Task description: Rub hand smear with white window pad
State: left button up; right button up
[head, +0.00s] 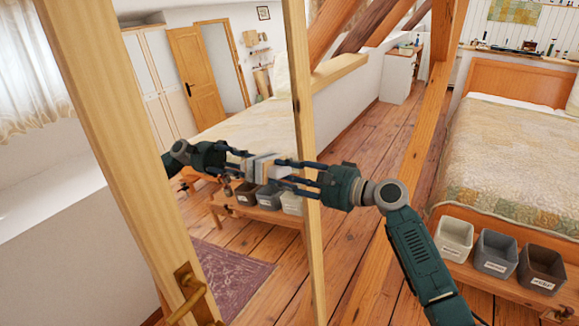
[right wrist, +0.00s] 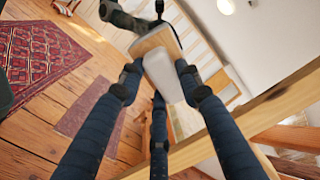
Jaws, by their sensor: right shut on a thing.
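The white window pad (head: 270,170) is a small pale block with tan-brown parts. My right gripper (head: 284,172) is shut on it and holds it at the glass pane (head: 228,228) of the wood-framed window. In the right wrist view the pad (right wrist: 163,76) sits between the dark fingers. A mirrored gripper and pad show in the pane, facing mine. I cannot tell whether the pad touches the glass. No hand smear can be made out; the pad and gripper may hide it. My left gripper is not in view.
The window's wooden left stile (head: 112,145) carries a brass handle (head: 186,294); my right fingers cross in front of its right stile (head: 307,240). A slanted timber post (head: 405,150) stands behind my arm. A bed (head: 515,160) and several bins (head: 497,252) are at right.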

aim_at(278, 179)
jog(key=shift+s+a+r+p, duration=0.1)
jog(key=shift+s+a+p, duration=0.2)
jog(key=shift+s+a, duration=0.25)
jog(key=shift+s+a+p, duration=0.4)
jog(key=shift+s+p, duration=0.35)
jog(key=shift+p, duration=0.15)
jog(key=s+a+p, duration=0.5)
jog(key=s+p, duration=0.1)
jog(key=s, duration=0.1)
jog(key=shift+s+a, duration=0.2)
jog(key=shift+p+v, duration=0.4)
jog(key=shift+v, duration=2.6)
